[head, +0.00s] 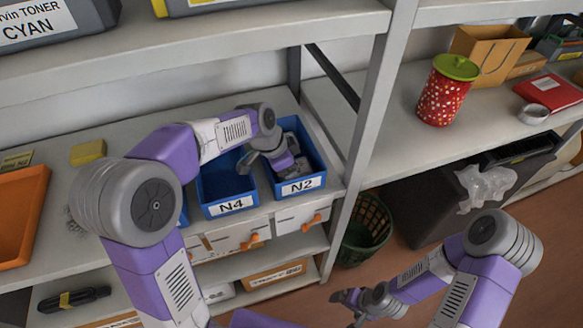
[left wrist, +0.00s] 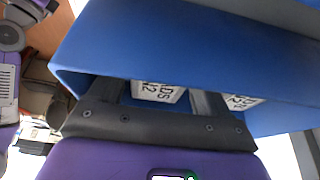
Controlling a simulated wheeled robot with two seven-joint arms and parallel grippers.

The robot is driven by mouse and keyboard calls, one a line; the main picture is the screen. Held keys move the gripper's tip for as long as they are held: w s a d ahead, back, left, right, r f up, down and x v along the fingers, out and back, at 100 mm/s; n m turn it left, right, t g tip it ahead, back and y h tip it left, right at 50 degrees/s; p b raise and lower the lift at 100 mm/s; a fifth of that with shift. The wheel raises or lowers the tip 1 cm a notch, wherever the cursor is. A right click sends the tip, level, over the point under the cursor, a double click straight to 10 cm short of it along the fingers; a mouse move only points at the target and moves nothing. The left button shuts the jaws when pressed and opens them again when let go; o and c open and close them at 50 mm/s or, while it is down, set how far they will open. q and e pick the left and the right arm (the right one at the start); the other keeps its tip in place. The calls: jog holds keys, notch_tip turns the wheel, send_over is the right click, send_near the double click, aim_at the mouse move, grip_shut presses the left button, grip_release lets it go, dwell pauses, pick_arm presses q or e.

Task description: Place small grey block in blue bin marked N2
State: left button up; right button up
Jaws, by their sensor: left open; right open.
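The blue bin marked N2 (head: 301,185) stands on the shelf, right of a blue bin marked N4 (head: 232,204). My left gripper (head: 291,167) reaches down into the N2 bin and is open. In the left wrist view, a small light grey block (left wrist: 157,91) with a printed label shows between its fingers, inside the blue bin. A second labelled block (left wrist: 243,102) shows beyond the right finger. The fingertips are partly hidden, so I cannot tell whether they touch a block. My right gripper (head: 348,298) is open and empty, low in front of the shelves.
An orange tray (head: 22,215) and a yellow block (head: 88,152) are on the shelf at left. White drawers with orange handles (head: 257,238) sit below the bins. A shelf post (head: 372,115) stands right of N2. A green basket (head: 366,230) is on the floor.

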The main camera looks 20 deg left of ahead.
pick_arm(q)
jog(key=shift+r, duration=0.2)
jog(key=p+v, duration=0.2)
jog(key=v, duration=0.5)
jog(key=shift+r+p, duration=0.2)
jog(key=shift+p, duration=0.2)
jog(key=shift+a, duration=0.1)
